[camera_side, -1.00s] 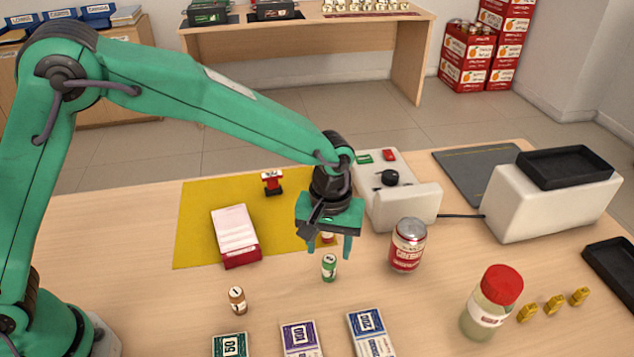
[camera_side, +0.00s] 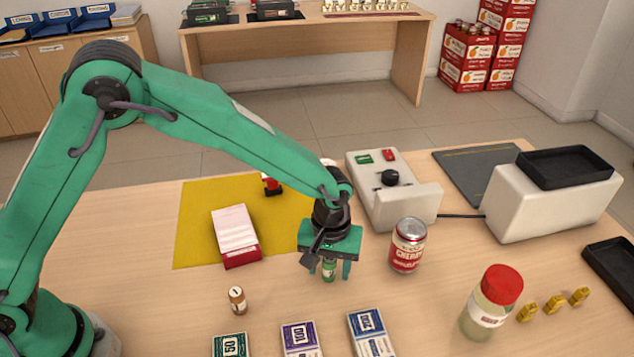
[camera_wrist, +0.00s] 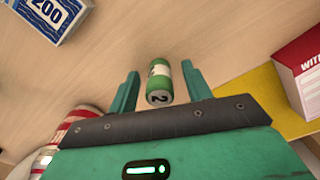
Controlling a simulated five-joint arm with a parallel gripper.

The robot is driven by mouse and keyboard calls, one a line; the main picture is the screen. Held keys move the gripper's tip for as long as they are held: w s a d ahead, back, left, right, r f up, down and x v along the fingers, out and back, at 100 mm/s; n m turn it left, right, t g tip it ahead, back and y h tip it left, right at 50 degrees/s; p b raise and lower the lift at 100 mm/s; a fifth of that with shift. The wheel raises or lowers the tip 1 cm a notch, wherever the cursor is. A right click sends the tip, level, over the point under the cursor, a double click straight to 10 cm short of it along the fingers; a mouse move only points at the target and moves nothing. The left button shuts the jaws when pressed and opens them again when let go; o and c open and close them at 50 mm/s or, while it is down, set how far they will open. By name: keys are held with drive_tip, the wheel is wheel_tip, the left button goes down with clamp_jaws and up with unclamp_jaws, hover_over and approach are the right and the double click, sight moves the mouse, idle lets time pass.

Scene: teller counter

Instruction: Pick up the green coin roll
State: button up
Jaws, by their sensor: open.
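The green coin roll (camera_side: 329,271) stands upright on the wooden counter, partly hidden by my gripper in the side view. In the wrist view the green coin roll (camera_wrist: 159,82) shows its green and white side and an end marked 2. My gripper (camera_side: 330,273) is open, with its fingers pointing down on either side of the roll. In the wrist view, my gripper (camera_wrist: 160,90) has one finger left and one right of the roll, with a gap on each side.
A brown-orange coin roll (camera_side: 237,300) stands to the left. A cherry can (camera_side: 408,246) stands close on the right, and a red and white box (camera_side: 236,237) lies on the yellow mat (camera_side: 195,225). Banknote bundles (camera_side: 300,340) lie in front.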

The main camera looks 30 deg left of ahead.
sight(330, 259)
drive_tip(key=shift+c, duration=0.4)
clamp_jaws()
drive_tip(key=shift+r, duration=0.1)
drive_tip(key=shift+r, duration=0.45)
wheel_tip(330, 259, up, 3)
drive_tip(key=shift+d+r, duration=0.1)
drive_tip(key=shift+r, duration=0.05)
drive_tip(key=s+d+r, duration=0.5)
drive_tip(key=s+r, duration=0.1)
drive_tip(key=s, duration=0.4)
drive_tip(key=shift+s+r, duration=0.2)
drive_tip(key=shift+r, duration=0.05)
idle(0.6)
